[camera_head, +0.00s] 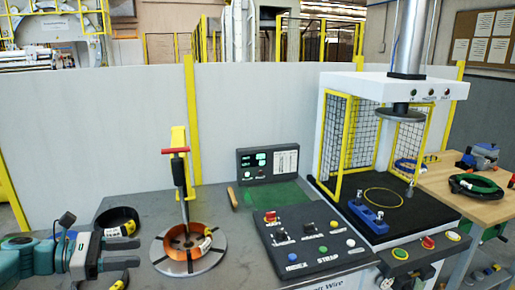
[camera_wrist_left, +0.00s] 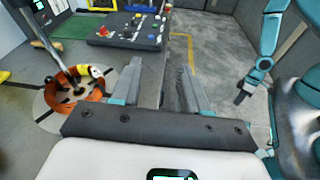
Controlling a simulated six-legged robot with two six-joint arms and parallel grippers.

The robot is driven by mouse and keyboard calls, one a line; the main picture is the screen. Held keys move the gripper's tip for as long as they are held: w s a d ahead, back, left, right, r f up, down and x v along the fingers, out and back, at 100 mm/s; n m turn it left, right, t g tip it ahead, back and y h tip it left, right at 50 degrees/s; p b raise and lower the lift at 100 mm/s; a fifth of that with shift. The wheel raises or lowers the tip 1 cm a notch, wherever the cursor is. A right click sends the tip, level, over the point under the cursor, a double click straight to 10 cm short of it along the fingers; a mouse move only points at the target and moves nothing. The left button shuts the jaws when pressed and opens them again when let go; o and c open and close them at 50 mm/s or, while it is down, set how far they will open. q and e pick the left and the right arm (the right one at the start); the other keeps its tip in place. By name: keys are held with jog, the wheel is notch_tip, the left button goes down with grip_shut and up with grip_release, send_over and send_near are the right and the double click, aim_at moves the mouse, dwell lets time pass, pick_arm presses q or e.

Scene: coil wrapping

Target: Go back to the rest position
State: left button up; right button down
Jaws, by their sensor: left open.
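My left gripper (camera_head: 132,254) is open and empty at the lower left, over the grey table. In the left wrist view its two fingers (camera_wrist_left: 160,78) stand apart with nothing between them. A copper-orange coil (camera_head: 172,244) lies on a round slotted plate (camera_head: 163,264), around an upright post with a red handle (camera_head: 175,151). The coil (camera_wrist_left: 58,104) is left of my left gripper in the wrist view, apart from it. My right arm shows at the right of the wrist view, its dark gripper (camera_wrist_left: 243,93) pointing down; its jaws are too small to read.
A black ring (camera_head: 101,219) lies behind my left gripper. A control panel (camera_head: 305,247) with buttons is right of the coil. A caged press (camera_head: 343,130) stands farther right, with a blue block (camera_head: 369,216) on its bed. A wooden table (camera_head: 470,207) holds a dark coil.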

pick_arm(q)
jog(key=s+d+f+m+g+y, duration=0.1)
jog(key=s+d+f+y, duration=0.15)
jog(key=f, duration=0.65)
jog(key=s+d+f+m+g+y, duration=0.1)
jog(key=d+f, duration=0.2)
jog(key=f, duration=0.6)
jog(key=s+d+f+m+g+y, duration=0.1)
jog(key=s+d+f+g+y, duration=0.15)
jog(key=f, duration=0.65)
jog(key=s+d+f+m+y, duration=0.1)
jog(key=s+d+f+m, duration=0.2)
jog(key=s, duration=0.4)
jog(key=s+d+f+m+y, duration=0.2)
jog(key=s+d+f+m, duration=0.1)
jog(key=s+f+m, duration=0.3)
jog(key=s+d+f+m+y, duration=0.1)
jog(key=s+d+f+m, duration=0.2)
jog(key=s+m, duration=0.4)
jog(key=shift+s+f+g, duration=0.45)
jog(key=shift+s+f, duration=0.45)
jog(key=shift+s, duration=0.25)
jog(key=shift+d, duration=0.1)
